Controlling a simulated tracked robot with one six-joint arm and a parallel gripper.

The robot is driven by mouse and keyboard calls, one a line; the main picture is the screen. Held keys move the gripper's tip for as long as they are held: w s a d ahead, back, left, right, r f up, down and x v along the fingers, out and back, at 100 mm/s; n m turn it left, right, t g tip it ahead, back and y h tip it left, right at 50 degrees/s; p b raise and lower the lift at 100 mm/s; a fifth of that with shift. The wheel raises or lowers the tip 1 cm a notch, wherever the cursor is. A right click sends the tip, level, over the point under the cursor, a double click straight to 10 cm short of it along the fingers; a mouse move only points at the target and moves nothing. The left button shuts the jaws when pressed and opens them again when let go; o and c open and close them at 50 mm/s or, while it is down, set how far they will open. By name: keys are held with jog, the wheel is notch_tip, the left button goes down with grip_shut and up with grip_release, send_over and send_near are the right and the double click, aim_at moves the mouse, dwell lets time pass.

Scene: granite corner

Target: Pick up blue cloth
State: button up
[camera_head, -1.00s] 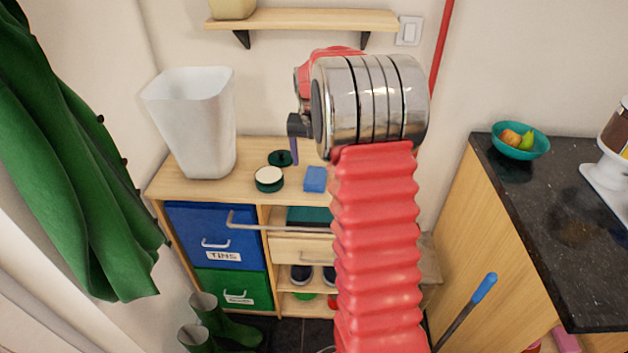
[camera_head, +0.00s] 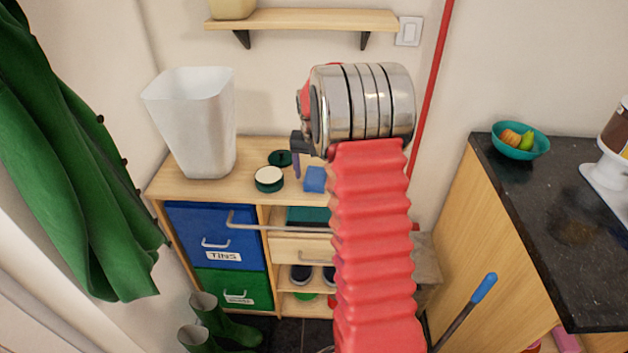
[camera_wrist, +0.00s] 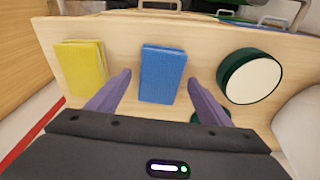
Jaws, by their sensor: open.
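The blue cloth (camera_wrist: 162,74) lies flat on the wooden cabinet top, and part of it also shows in the head view (camera_head: 315,180), partly behind my arm. My gripper (camera_wrist: 157,82) is open, with one purple finger on each side of the cloth in the wrist view. The fingers look apart from the cloth, with gaps on both sides. I cannot tell how high the fingertips are above the surface. In the head view my gripper (camera_head: 297,165) hangs just left of the cloth, with only one finger clearly visible.
A yellow cloth (camera_wrist: 82,67) lies left of the blue one in the wrist view. A round green tin (camera_wrist: 249,77) with a pale top sits to the right. A white bin (camera_head: 205,125) stands on the cabinet top (camera_head: 237,165). A wall shelf (camera_head: 305,19) is above.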

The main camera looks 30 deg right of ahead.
aim_at(315, 176)
jog(key=shift+c, duration=0.6)
jog(key=c, duration=1)
notch_tip(315, 176, up, 10)
dwell(0.4)
jog(key=o, duration=0.5)
jog(key=c, duration=0.4)
